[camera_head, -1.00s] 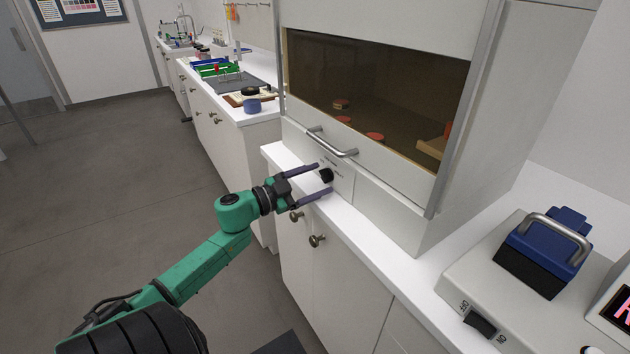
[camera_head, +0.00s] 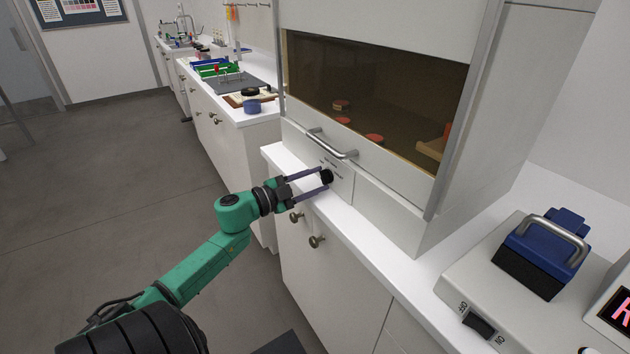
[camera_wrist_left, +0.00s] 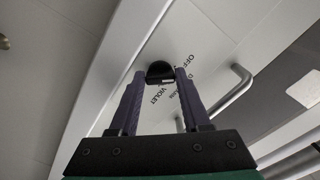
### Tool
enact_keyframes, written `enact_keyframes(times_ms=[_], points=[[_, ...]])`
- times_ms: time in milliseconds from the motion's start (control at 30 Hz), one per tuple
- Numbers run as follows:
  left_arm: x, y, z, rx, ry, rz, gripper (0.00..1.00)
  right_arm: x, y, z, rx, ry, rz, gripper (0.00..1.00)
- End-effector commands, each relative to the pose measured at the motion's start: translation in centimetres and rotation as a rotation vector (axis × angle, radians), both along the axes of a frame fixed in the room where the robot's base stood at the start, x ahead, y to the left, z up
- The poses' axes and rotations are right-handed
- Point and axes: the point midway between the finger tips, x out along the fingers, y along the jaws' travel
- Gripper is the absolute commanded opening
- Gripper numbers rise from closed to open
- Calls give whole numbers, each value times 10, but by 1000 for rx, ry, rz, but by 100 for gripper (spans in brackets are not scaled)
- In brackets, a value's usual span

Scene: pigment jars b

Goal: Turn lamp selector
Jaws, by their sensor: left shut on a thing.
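The lamp selector is a small black knob (camera_head: 326,176) on the white front panel of the cabinet, below its metal handle. In the left wrist view the knob (camera_wrist_left: 160,71) has printed labels beside it; "OFF" and "VIOLET" can be read, and others are partly hidden. My left gripper (camera_head: 322,182) reaches the panel from the left and is shut on the knob. In the left wrist view its two dark fingers (camera_wrist_left: 160,80) stand on either side of the knob. My right gripper is not in view.
The cabinet's metal bar handle (camera_head: 331,143) is just above the knob. A white ledge (camera_head: 370,242) runs below the panel. A blue device with a handle (camera_head: 545,250) stands on a switch box at the right. Open grey floor (camera_head: 110,190) lies at left.

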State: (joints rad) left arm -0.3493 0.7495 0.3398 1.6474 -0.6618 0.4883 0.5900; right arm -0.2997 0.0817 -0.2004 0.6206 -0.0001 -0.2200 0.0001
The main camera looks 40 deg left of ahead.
Motion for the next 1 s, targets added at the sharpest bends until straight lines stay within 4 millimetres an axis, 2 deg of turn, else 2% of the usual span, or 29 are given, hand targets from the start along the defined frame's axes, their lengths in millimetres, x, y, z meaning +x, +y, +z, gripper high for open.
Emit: enact_keyframes(times_ms=[467,1000], points=[[0,1,-1,431,-129,-1,0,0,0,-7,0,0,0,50],[0,1,0,871,-260,-2,0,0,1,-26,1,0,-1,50]])
